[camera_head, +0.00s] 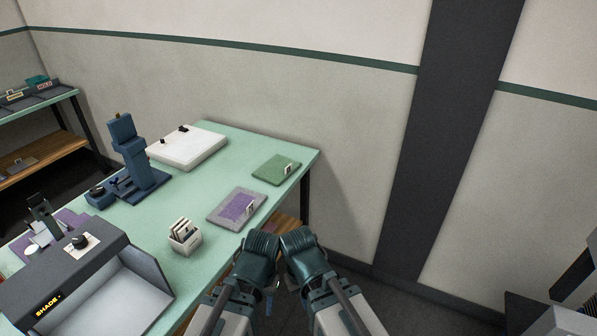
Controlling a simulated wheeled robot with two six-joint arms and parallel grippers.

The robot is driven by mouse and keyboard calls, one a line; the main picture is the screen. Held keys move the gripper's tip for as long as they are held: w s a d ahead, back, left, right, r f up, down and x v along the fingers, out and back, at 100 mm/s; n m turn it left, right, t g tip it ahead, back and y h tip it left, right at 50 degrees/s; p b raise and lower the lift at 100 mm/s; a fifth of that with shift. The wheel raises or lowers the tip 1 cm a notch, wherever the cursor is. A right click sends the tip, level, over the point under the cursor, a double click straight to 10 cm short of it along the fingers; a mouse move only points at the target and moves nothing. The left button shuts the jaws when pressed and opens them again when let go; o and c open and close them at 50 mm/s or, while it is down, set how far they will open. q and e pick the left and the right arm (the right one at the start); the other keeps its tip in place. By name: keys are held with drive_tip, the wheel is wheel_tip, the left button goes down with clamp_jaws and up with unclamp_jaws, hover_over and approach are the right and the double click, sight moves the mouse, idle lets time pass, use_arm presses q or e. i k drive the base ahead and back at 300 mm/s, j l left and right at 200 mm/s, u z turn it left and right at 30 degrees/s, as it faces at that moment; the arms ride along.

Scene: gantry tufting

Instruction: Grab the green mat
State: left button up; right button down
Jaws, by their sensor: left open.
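The green mat (277,169) lies flat near the far right corner of the pale green table (203,265).
A grey mat with a purple patch (237,205) lies nearer than the green mat. A white card box (185,236), a blue stand (136,158), a white board (188,146) and a grey shade box (90,290) are also on the table. A wall is behind.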

sight(275, 170)
drive_tip(key=i+l+u, duration=0.2)
drive_tip(key=i+l, duration=0.2)
drive_tip(key=i+l+u, duration=0.15)
drive_tip(key=i+l, duration=0.3)
drive_tip(key=i+l+u, duration=0.2)
drive_tip(key=i+l, duration=0.2)
drive_tip(key=i+l+u, duration=0.2)
drive_tip(key=i+l, duration=0.15)
drive_tip(key=l, duration=0.3)
